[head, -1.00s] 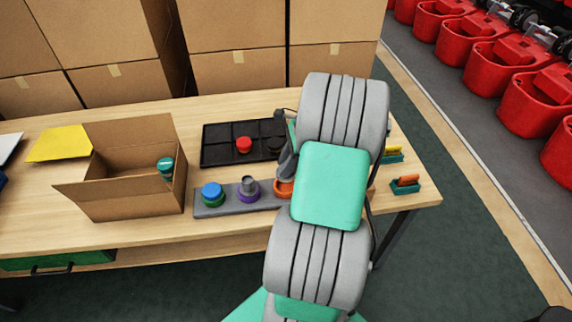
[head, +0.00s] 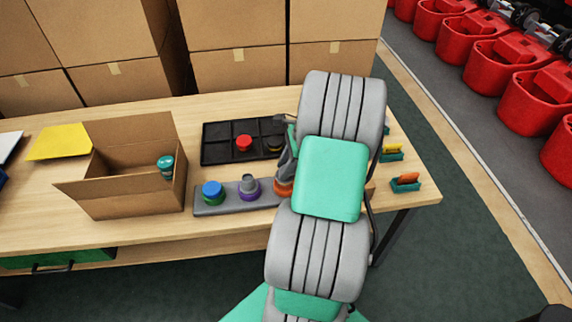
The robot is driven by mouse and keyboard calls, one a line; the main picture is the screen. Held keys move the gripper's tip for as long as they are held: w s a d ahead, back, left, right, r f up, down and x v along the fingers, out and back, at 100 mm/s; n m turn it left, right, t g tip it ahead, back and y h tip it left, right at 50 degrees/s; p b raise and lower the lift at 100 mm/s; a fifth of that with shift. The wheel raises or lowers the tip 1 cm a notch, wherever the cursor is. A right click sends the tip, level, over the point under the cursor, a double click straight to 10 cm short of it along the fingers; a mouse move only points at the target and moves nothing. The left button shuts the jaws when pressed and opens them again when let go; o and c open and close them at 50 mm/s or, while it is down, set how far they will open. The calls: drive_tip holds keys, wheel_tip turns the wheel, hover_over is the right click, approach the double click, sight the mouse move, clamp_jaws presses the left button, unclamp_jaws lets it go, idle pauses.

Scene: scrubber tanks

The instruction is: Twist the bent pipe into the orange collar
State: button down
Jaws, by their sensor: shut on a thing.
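The orange collar (head: 283,188) sits at the right end of the grey bar on the table, partly covered by my arm. A grey piece that looks like the bent pipe (head: 286,172) stands over the collar, its lower end at the collar's top. I cannot tell how deep it sits. My gripper (head: 288,152) is above the collar, mostly hidden behind my arm, and is shut on the bent pipe.
The grey bar (head: 220,208) also bears a blue-topped piece (head: 212,191) and a purple collar (head: 249,194) with a grey fitting. Behind is a black tray (head: 217,150) with a red piece (head: 243,143). An open carton (head: 135,195) stands left; small coloured pieces (head: 405,180) lie right.

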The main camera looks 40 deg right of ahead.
drive_tip(key=shift+f, duration=0.2)
idle(0.4)
drive_tip(key=shift+f, duration=0.3)
drive_tip(key=shift+f, duration=0.15)
drive_tip(key=shift+f+p, duration=0.25)
drive_tip(key=shift+p, duration=0.15)
drive_tip(key=shift+f+p, duration=0.35)
idle(0.9)
drive_tip(key=shift+r+m+p, duration=0.1)
drive_tip(key=shift+m+p, duration=0.4)
drive_tip(key=shift+p, duration=0.25)
drive_tip(key=shift+m+h+p, duration=0.3)
drive_tip(key=shift+m+t+p, duration=0.4)
drive_tip(key=shift+m+p, duration=0.2)
drive_tip(key=shift+p, duration=0.3)
